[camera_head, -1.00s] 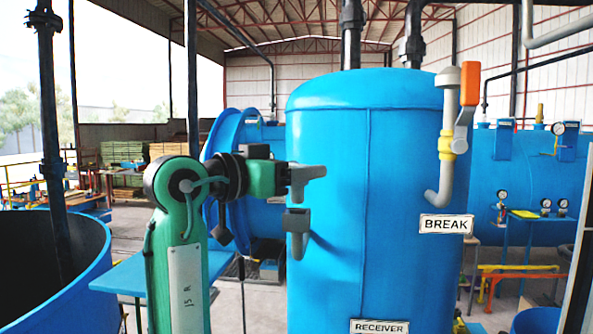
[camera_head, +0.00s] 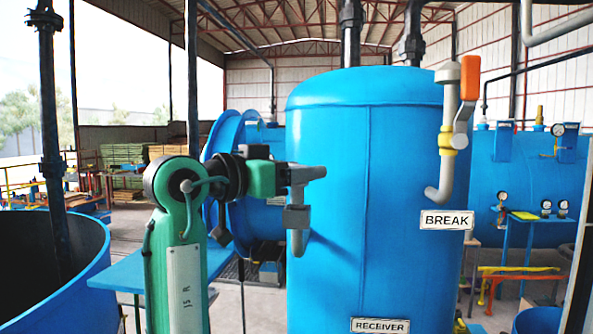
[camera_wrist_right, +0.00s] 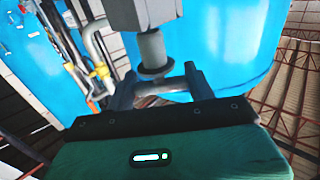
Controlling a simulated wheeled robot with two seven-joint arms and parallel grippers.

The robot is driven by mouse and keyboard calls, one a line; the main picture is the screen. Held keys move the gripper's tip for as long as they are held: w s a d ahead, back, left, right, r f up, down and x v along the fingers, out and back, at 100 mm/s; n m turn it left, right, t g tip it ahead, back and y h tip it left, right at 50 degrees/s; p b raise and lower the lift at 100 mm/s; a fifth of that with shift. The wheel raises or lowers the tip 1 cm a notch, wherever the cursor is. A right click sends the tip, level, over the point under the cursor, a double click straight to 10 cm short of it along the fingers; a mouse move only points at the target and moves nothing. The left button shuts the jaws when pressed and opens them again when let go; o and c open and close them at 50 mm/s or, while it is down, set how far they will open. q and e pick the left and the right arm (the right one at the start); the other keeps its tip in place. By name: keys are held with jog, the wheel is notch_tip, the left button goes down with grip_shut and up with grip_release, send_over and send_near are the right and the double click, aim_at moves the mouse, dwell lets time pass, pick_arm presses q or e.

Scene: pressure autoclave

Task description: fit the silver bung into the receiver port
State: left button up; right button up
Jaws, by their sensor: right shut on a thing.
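The receiver port (camera_head: 297,217) is a grey block on a short bent pipe at the left side of the blue receiver tank (camera_head: 390,200). My right gripper (camera_head: 308,173) is just above it, shut on the silver bung (camera_wrist_right: 152,50). In the wrist view, the two dark fingers of my right gripper (camera_wrist_right: 160,87) are at the bung's round flange, and the bung points toward the wider grey port block (camera_wrist_right: 150,12). In the head view the bung's lower end meets the port's top with no clear gap. How deep it sits is hidden. My left gripper is out of view.
The BREAK pipe with its orange-handled valve (camera_head: 467,85) stands at the tank's right. An open blue vessel (camera_head: 60,300) is at the lower left. A blue table (camera_head: 125,272) stands behind my arm. A horizontal blue tank (camera_head: 530,170) is at the right.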

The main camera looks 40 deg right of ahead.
aim_at(291, 192)
jog(key=shift+f+b, duration=1.5)
jog(key=shift+f, duration=0.25)
jog(key=o, duration=1.1)
jog(key=shift+r, duration=0.1)
jog(key=shift+a, duration=0.25)
jog(key=w+a+b, duration=0.1)
jog(key=a+b, duration=0.4)
jog(key=a, duration=0.8)
jog(key=shift+w+a, duration=0.2)
jog(key=shift+w, duration=0.05)
